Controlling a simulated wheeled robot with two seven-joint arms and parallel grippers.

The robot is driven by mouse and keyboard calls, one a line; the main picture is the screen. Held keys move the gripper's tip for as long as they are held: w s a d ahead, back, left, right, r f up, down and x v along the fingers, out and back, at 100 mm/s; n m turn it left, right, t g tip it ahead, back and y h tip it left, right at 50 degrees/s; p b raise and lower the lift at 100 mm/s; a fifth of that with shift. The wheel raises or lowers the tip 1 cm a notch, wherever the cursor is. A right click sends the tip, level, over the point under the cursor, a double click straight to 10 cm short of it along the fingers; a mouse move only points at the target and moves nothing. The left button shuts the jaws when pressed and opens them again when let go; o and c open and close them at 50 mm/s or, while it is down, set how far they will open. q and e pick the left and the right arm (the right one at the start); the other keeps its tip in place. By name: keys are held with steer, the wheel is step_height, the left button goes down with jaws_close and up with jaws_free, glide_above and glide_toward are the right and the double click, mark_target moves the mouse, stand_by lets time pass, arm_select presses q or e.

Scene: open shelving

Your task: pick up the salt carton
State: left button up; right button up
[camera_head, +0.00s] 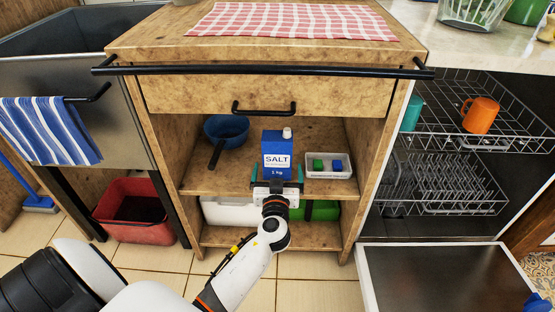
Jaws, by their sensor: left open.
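The blue salt carton (277,150), with a white label and a small pale cap, stands upright on the upper open shelf (212,181) of the wooden cabinet. My left gripper (277,178) is in front of the carton's lower part, its two fingers spread to either side. The fingers look open, with the carton's base between or just behind them; I cannot tell whether they touch it. The gripper hides the carton's bottom edge. My right gripper is not in view.
A blue pan (226,127) stands left of the carton, its handle pointing forward. A white tray (327,173) with a green and a blue block sits close on the right. The drawer (265,95) and black rail are above. An open dishwasher (440,275) is at the right.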

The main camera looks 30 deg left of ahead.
arm_select(q)
steer(key=b+x, duration=0.1)
steer(key=x, duration=0.7)
steer(key=shift+w+a, duration=0.2)
steer(key=shift+a, duration=0.05)
steer(key=c, duration=1.6)
steer(key=shift+r, duration=0.1)
steer(key=shift+c, duration=0.9)
steer(key=shift+r+p, duration=1.15)
steer(key=shift+r, duration=0.8)
glide_toward(278, 140)
steer(key=shift+s+d+f, duration=0.35)
steer(key=shift+s+f, duration=0.25)
steer(key=shift+s, duration=0.05)
steer(key=shift+s+d+f, duration=0.3)
steer(key=shift+s+f, duration=0.25)
steer(key=shift+s, duration=0.1)
steer(key=shift+s+d+f, duration=0.35)
steer(key=shift+s+f, duration=0.25)
